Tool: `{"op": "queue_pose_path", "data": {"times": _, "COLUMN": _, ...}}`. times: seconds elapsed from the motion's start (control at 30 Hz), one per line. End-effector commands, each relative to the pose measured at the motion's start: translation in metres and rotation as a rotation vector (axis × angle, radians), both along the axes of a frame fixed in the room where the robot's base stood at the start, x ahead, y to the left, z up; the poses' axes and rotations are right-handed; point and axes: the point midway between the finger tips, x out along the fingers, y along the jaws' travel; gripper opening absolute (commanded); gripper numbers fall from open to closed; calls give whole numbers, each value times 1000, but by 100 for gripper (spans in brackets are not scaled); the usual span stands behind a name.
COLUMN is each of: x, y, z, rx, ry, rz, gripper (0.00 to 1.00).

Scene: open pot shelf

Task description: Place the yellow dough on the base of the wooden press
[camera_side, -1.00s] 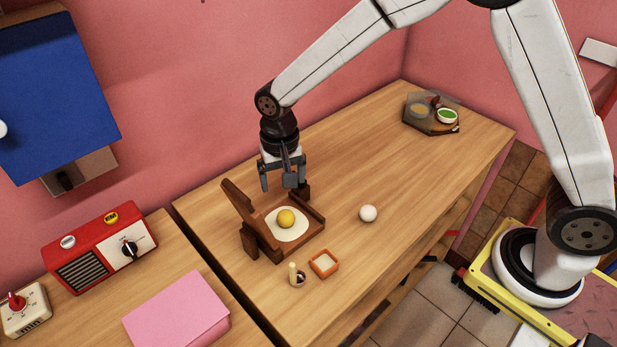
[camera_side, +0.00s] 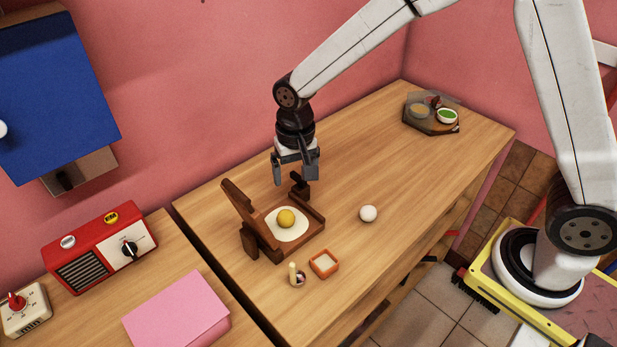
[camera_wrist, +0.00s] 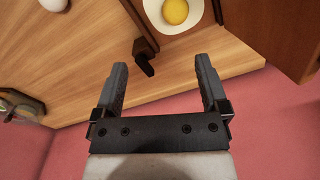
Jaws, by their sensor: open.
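The yellow dough (camera_side: 286,218) is a small ball resting on a white round sheet (camera_side: 292,232) on the base of the wooden press (camera_side: 316,218). The press is open, its lid tilted up on the left. In the wrist view the dough (camera_wrist: 174,11) shows at the top, beyond the fingertips. My gripper (camera_side: 296,180) is open and empty, above the table behind the press, near its dark handle (camera_side: 299,186). In the wrist view my gripper (camera_wrist: 161,72) has its two fingers spread with nothing between them.
A white ball (camera_side: 368,214) lies right of the press. A small orange dish (camera_side: 324,264) and a small cream-coloured upright item (camera_side: 296,275) stand in front. A dark tray with bowls (camera_side: 431,115) is at the far right. The middle right of the table is clear.

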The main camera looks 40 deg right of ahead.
Motion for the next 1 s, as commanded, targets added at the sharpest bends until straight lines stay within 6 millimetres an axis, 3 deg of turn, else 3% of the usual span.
{"op": "queue_pose_path", "data": {"times": 0.17, "x": -26, "y": -36, "z": 10, "rx": 4, "ry": -49, "rz": 73, "gripper": 94}}
{"op": "queue_pose_path", "data": {"times": 0.5, "x": -101, "y": -101, "z": 18, "rx": -23, "ry": -157, "rz": 256, "gripper": 94}}
{"op": "queue_pose_path", "data": {"times": 0.73, "x": -135, "y": -119, "z": 16, "rx": -49, "ry": -198, "rz": 333, "gripper": 94}}
{"op": "queue_pose_path", "data": {"times": 1.0, "x": -141, "y": -122, "z": 15, "rx": -54, "ry": -204, "rz": 349, "gripper": 94}}
